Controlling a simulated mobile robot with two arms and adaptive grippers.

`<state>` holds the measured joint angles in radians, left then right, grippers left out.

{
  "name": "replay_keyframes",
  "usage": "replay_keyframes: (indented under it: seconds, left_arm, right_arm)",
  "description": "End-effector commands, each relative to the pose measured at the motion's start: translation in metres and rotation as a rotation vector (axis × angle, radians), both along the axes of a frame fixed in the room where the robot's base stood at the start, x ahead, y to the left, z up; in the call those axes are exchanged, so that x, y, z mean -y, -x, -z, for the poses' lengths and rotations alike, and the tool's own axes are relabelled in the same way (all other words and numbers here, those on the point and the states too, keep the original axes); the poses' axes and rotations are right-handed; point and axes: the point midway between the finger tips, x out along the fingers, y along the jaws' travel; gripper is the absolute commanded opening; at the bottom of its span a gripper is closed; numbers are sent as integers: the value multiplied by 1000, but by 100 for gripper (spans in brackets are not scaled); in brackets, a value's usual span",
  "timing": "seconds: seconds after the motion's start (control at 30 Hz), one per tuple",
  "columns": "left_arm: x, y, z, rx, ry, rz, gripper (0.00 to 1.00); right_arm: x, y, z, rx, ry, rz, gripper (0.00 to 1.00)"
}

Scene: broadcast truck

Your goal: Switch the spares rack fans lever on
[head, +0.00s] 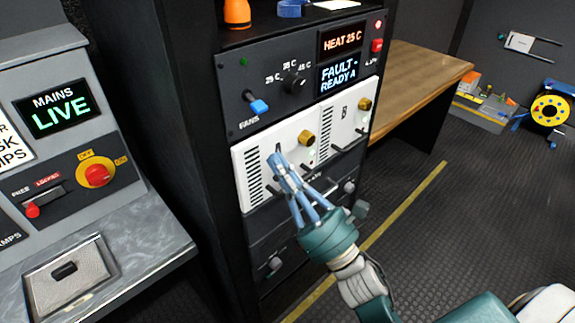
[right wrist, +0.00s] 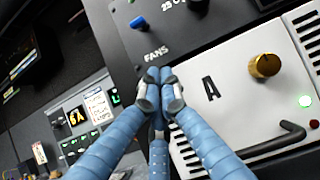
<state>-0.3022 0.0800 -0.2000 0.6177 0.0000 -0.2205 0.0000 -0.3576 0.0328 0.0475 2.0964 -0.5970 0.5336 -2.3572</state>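The spares rack fans lever (head: 258,106) is a small blue handle on the dark upper panel (head: 290,60), just above the word FANS. In the head view it slants down and right from its pivot; a green lamp sits above it. It also shows at the top of the right wrist view (right wrist: 138,22). My right gripper (head: 276,158) has its blue fingertips drawn together with nothing between them. It is in front of the white module marked A, below the lever and apart from it. The right wrist view shows the fingertips (right wrist: 158,80) below the FANS label. My left gripper is out of view.
A black temperature knob (head: 294,84) and displays reading HEAT 25 C and FAULT - READY A (head: 340,77) are right of the lever. Brass knobs (head: 305,138) and handles project from the white modules. A mains console (head: 80,150) stands left, a wooden bench (head: 420,75) right.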

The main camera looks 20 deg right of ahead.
Motion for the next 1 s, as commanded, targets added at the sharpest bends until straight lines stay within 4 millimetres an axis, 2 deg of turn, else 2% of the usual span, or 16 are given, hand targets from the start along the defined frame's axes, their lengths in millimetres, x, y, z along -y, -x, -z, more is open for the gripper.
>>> replay_keyframes:
  seconds: [0.03, 0.27, 0.4, 0.5, 1.0]
  left_arm:
    - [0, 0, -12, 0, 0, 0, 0]
    - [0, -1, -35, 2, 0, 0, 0]
    - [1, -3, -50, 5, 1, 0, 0]
    - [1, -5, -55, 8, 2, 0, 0]
    - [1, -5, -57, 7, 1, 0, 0]
  right_arm:
    - [-4, -10, -14, 5, 1, -2, 0]
    - [-17, -45, -40, 2, 0, -2, 0]
    - [-13, -35, -59, 0, 2, 0, 0]
    - [-12, -32, -65, -1, 0, -1, 0]
    - [-11, -30, -68, -3, 0, -1, 0]
